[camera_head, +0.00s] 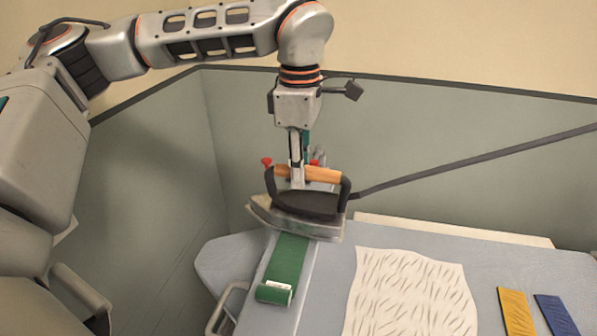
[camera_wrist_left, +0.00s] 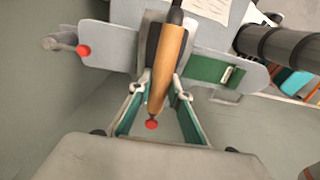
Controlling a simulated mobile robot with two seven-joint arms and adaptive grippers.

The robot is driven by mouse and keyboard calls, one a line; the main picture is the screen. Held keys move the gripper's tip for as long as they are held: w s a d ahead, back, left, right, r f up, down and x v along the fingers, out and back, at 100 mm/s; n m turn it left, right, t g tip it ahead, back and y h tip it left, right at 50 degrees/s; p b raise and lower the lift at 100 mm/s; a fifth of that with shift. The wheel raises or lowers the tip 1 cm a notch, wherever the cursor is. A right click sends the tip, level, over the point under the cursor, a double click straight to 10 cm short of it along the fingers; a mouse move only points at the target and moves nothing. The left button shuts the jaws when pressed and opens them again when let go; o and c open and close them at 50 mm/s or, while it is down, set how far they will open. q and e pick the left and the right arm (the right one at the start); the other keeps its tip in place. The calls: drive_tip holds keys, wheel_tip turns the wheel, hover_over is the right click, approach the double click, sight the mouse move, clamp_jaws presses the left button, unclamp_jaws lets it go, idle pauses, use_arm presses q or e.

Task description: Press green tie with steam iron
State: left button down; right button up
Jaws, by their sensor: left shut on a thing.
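The steam iron (camera_head: 305,208) has a dark body, a grey soleplate and a wooden handle. My left gripper (camera_head: 297,170) is shut on the wooden handle, which also shows between its fingers in the left wrist view (camera_wrist_left: 168,70). The green tie (camera_head: 283,268) lies on a pale strip of the blue-grey ironing board (camera_head: 225,258). The iron is over the tie's far part and hides it; I cannot tell whether it touches. The tie's near end, with a white label, is uncovered and also shows in the left wrist view (camera_wrist_left: 205,69). My right gripper is not in view.
A white patterned cloth (camera_head: 410,295) lies on the board right of the tie. A yellow strip (camera_head: 516,312) and a blue strip (camera_head: 556,315) lie farther right. A dark cord (camera_head: 470,160) runs from the iron up to the right. Grey-green panels stand behind the board.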

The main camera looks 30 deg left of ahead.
use_arm(q)
drive_tip(key=shift+w+a, duration=0.25)
drive_tip(key=shift+w, duration=0.6)
drive_tip(key=shift+w+a, duration=0.2)
drive_tip(key=shift+w, duration=0.6)
drive_tip(key=shift+r, duration=0.1)
drive_tip(key=shift+w+r, duration=0.1)
drive_tip(key=shift+r, duration=0.4)
wheel_tip(320, 180, up, 6)
idle(0.5)
